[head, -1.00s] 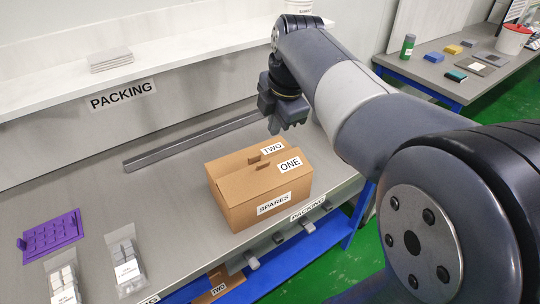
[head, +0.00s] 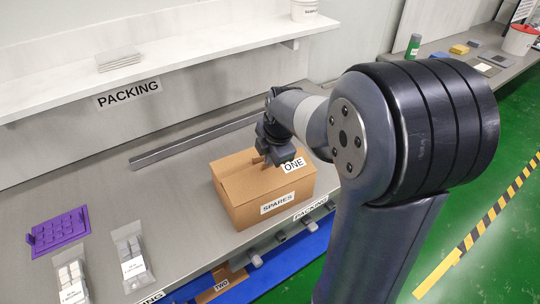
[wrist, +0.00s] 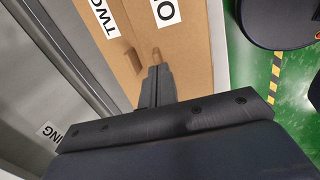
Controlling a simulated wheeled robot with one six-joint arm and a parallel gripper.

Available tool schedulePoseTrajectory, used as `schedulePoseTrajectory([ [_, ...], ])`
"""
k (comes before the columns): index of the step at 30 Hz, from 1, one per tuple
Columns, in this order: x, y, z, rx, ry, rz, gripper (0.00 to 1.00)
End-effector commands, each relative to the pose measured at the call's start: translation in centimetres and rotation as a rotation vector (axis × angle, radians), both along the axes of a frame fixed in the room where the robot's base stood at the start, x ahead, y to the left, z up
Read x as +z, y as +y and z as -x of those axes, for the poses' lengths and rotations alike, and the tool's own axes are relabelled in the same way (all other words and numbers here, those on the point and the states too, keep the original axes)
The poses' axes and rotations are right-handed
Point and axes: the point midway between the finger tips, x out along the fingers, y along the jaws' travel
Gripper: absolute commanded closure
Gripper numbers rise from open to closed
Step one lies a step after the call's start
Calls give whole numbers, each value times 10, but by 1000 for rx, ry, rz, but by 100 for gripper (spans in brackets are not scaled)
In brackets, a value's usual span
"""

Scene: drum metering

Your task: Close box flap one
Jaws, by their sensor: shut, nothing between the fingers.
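The brown cardboard box (head: 262,212) marked SPARES stands on the grey packing bench. Its flap one (head: 250,187), with the ONE label, lies flat or nearly flat across the near half of the top. Flap two (head: 232,166) covers the far half, its label hidden by my arm in the head view. My gripper (head: 268,161) is shut and empty, low over the box top near the seam.
A long grey bar (head: 190,142) lies behind the box. A purple tray (head: 58,232) and bagged parts (head: 130,258) lie at the left. A shelf (head: 150,62) runs above the bench. Bare bench lies left of the box.

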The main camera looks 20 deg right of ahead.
Motion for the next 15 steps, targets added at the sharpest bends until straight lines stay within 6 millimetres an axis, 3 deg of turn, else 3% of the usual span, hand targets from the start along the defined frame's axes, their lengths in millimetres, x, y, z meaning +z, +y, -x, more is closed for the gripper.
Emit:
schedulePoseTrajectory([
  [15, -1, 2, -6, 3, 63, 14, 100],
])
